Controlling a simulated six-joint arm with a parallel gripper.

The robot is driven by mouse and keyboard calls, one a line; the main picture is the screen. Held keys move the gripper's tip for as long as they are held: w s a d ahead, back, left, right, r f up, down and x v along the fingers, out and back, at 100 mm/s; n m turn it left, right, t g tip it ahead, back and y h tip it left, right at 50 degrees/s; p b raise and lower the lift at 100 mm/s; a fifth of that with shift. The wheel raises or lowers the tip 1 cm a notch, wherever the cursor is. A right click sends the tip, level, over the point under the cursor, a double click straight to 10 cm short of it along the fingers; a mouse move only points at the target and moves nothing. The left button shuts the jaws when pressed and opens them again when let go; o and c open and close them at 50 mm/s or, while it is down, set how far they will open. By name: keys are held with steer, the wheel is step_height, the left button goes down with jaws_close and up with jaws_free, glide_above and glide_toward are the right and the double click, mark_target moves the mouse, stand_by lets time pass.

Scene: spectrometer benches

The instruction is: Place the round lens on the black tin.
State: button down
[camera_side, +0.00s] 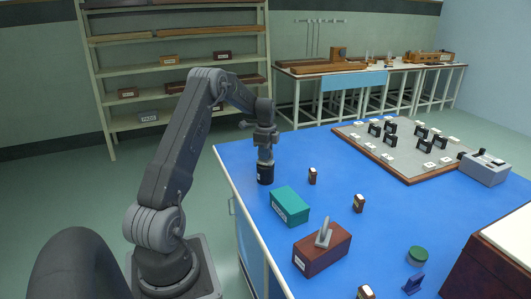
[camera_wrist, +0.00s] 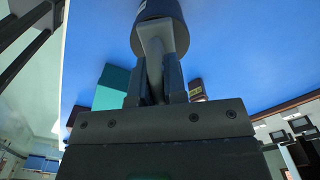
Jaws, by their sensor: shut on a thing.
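The black tin (camera_side: 265,175) stands upright near the left edge of the blue bench. My gripper (camera_side: 265,158) points down right over it. In the wrist view the gripper (camera_wrist: 158,88) is shut on a grey, rounded piece, which I take to be the round lens (camera_wrist: 153,50). The lens's far end overlaps the dark tin (camera_wrist: 160,10) in that view. I cannot tell whether the lens touches the tin's top. In the side view the lens is mostly hidden by the fingers.
A teal box (camera_side: 290,206) stands just in front of the tin, with a small brown bottle (camera_side: 312,176) to its right. A dark red box (camera_side: 310,258) with a grey piece on top is nearer. A grey board (camera_side: 400,165) with black holders lies behind right.

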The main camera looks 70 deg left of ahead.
steer(key=shift+f, duration=0.1)
steer(key=c, duration=1.2)
jaws_free()
steer(key=shift+o, duration=0.2)
step_height(320, 180, up, 12)
steer(key=shift+f, duration=0.1)
steer(key=s+d+r+n+t, duration=0.1)
steer(key=d+r, duration=0.3)
steer(key=d, duration=0.5)
steer(key=d+r+n+t+y, duration=0.15)
steer(key=d+r, duration=0.25)
steer(key=d, duration=0.5)
steer(key=s+d+r+n, duration=0.15)
steer(key=d+r, duration=0.25)
steer(key=d, duration=0.5)
steer(key=s+d+f+n+t, duration=0.1)
steer(key=s+d+f+n, duration=0.1)
steer(key=s+d, duration=0.5)
steer(key=s+d+f+n+t+h, duration=0.1)
steer(key=s+d+f+n+t, duration=0.1)
steer(key=s+d, duration=0.6)
steer(key=shift+d+n, duration=0.5)
steer(key=shift+d, duration=0.2)
